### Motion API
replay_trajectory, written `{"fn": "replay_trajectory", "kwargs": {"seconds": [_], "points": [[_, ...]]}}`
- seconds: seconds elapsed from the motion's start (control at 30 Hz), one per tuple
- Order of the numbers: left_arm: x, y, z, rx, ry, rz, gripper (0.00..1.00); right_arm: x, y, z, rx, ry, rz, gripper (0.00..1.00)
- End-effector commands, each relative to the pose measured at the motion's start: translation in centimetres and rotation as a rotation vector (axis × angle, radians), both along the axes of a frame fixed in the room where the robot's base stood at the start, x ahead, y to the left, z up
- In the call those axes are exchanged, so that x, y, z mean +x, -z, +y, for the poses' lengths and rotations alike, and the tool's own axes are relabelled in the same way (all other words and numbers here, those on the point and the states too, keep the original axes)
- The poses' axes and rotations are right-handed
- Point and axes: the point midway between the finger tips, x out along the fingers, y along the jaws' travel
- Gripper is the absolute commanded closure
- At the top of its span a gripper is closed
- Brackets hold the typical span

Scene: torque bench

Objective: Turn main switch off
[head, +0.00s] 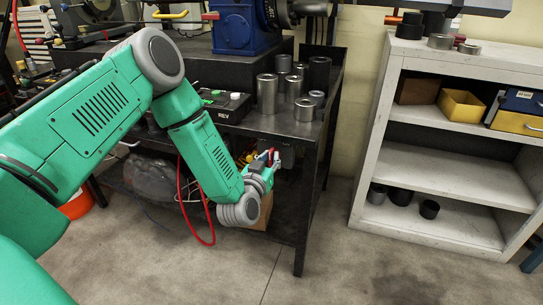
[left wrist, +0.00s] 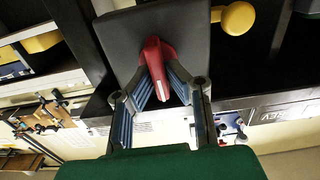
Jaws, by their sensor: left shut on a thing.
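The main switch has a red handle (left wrist: 153,50) on a dark grey box (left wrist: 112,35) in the left wrist view. In the head view the grey box (head: 288,152) sits under the bench top near its right front leg. My left gripper (head: 268,160) reaches it from the left. In the left wrist view my left gripper (left wrist: 162,82) has its two blue-ribbed fingers on both sides of the red handle, shut on it. In the head view the handle is mostly hidden by the gripper. My right gripper is not in view.
The dark bench (head: 270,122) carries several metal cylinders, a blue machine (head: 237,28) and a black control box (head: 228,106). A red cable (head: 183,200) hangs below it. A yellow knob (left wrist: 238,18) is beside the switch box. A white shelf (head: 450,175) stands right, with clear floor in front.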

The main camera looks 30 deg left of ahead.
Motion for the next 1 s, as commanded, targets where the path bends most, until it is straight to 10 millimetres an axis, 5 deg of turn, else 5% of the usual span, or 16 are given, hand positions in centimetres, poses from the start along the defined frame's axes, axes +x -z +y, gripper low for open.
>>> {"fn": "replay_trajectory", "kwargs": {"seconds": [0.6,1.0], "points": [[-0.42,0.89,0.28,-0.538,-0.001,-0.111,1.00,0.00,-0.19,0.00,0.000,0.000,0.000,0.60],[-0.42,0.98,0.27,-0.721,0.000,-0.154,1.00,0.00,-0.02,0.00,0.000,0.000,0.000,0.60]]}}
